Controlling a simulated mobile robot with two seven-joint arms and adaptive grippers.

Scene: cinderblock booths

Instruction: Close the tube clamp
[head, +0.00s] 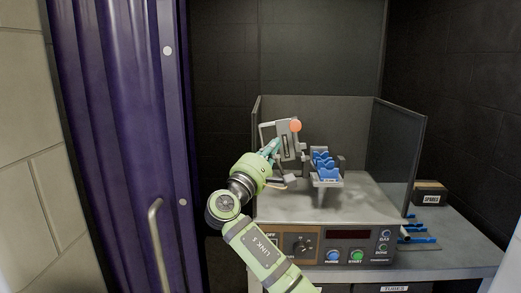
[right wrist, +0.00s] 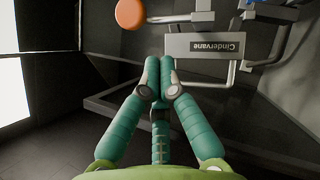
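The tube clamp stands on the grey bench unit. Its grey upper arm (head: 288,142) is tilted up and back, with an orange knob (head: 295,126) at its top. Its blue notched cradle (head: 324,166) lies to the right, apart from the raised arm. My right gripper (head: 274,147) is beside the left of the raised arm; contact cannot be told. In the right wrist view its teal fingers (right wrist: 159,76) are drawn together with nothing visible between them. The orange knob (right wrist: 130,13) and a grey plate marked Cindervane (right wrist: 205,46) show beyond the fingertips. My left gripper is not in view.
Dark panels (head: 400,145) enclose the unit's back and sides. A control panel (head: 330,246) with knob and buttons is at its front. A box marked SPARES (head: 430,193) sits on the table at right. A purple curtain or door (head: 125,120) stands left.

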